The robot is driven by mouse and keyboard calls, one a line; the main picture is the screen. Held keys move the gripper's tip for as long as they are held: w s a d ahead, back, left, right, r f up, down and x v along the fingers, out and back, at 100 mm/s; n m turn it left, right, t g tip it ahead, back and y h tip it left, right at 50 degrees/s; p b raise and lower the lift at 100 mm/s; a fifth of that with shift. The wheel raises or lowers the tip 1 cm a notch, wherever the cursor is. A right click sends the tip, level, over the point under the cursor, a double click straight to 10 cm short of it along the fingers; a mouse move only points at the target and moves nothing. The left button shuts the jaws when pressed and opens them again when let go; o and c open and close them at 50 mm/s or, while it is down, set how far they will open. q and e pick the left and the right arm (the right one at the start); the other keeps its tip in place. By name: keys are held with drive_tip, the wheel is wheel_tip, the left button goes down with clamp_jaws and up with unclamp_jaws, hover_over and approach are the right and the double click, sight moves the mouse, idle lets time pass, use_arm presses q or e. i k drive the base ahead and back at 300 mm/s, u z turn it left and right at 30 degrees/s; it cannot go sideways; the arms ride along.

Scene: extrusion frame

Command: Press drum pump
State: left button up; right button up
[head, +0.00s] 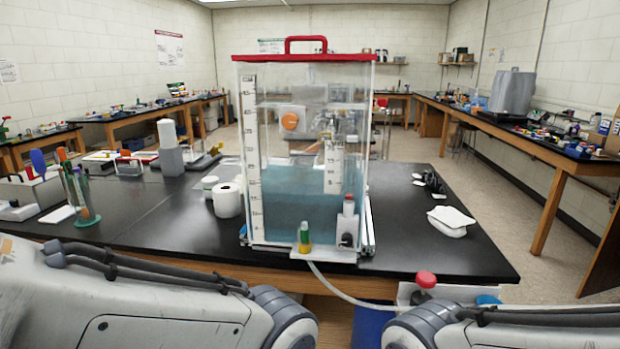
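A red round knob (426,280) on a dark stem shows at the bottom, right of centre, just past the front edge of the table. It looks like the top of the drum pump, but its lower part is hidden behind my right arm. A blue drum-like body (372,322) stands below the table edge to its left, mostly hidden. A pale hose (345,296) runs from the front of the tank toward the knob. My two arms cross the bottom of the head view. Neither gripper shows, and nothing visible touches the knob.
A clear tank (290,215) with a red lid and bluish liquid stands on the black table (440,245). A white roll (227,200), bottles and a rack of tools are to its left. A white folded item (451,218) lies right. The table's front right is clear.

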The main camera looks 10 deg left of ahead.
sight(425, 279)
drive_tip(key=z, duration=1.55)
drive_tip(key=i, duration=1.15)
drive_tip(key=u, duration=1.55)
